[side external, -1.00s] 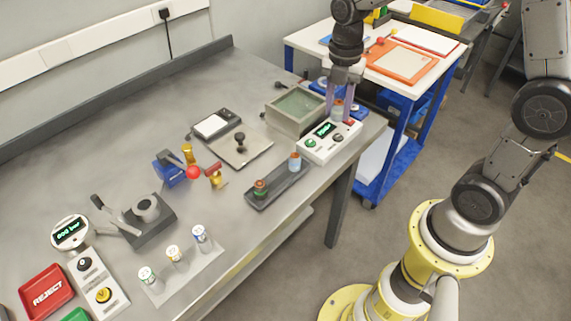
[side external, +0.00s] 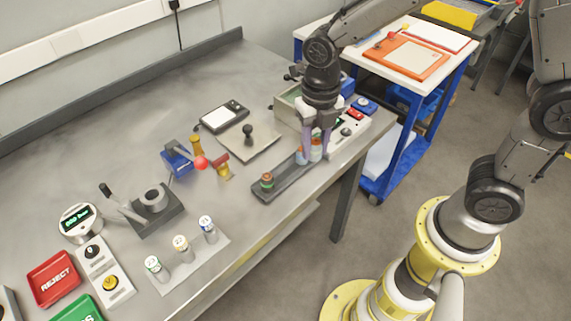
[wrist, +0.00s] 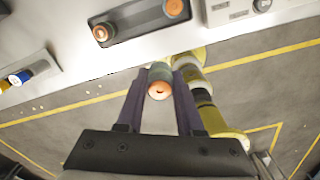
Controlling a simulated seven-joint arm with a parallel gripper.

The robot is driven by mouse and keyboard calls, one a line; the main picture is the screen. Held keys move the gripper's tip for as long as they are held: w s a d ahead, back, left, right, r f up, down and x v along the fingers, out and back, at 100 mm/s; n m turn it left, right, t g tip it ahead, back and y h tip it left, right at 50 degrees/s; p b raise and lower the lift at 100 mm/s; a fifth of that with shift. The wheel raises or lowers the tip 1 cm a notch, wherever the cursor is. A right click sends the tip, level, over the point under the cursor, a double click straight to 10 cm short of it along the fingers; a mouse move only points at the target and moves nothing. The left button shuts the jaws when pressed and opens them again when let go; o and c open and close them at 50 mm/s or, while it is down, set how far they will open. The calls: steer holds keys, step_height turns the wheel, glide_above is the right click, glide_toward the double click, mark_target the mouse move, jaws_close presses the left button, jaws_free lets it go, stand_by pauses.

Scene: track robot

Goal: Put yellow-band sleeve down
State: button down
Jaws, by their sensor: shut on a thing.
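My gripper (side external: 315,152) is shut on a sleeve (side external: 316,148), over the right end of a dark tray (side external: 283,183). In the wrist view the held sleeve (wrist: 160,82) is grey-green with a copper-coloured end, between the purple fingers. A yellow band on it cannot be made out. Two other sleeves are in the tray: one at the left end (side external: 267,181) and a paler one (side external: 301,157) just left of the fingers. The tray also shows in the wrist view (wrist: 135,22). Whether the held sleeve touches the tray cannot be told.
A white control box (side external: 347,133) and a grey bin (side external: 286,107) stand behind the gripper. A metal plate with a black knob (side external: 248,133) and a red-ball lever (side external: 200,162) are to the left. Several capped vials (side external: 181,246) stand nearer the front edge.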

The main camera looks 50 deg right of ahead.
glide_above(285, 174)
steer(key=f, duration=0.6)
steer(key=shift+s+f, duration=0.2)
steer(key=shift+w+f, duration=0.2)
steer(key=shift+f, duration=1.5)
steer(key=shift+f, duration=0.15)
steer(key=c, duration=0.5)
jaws_free()
steer(key=shift+c, duration=0.2)
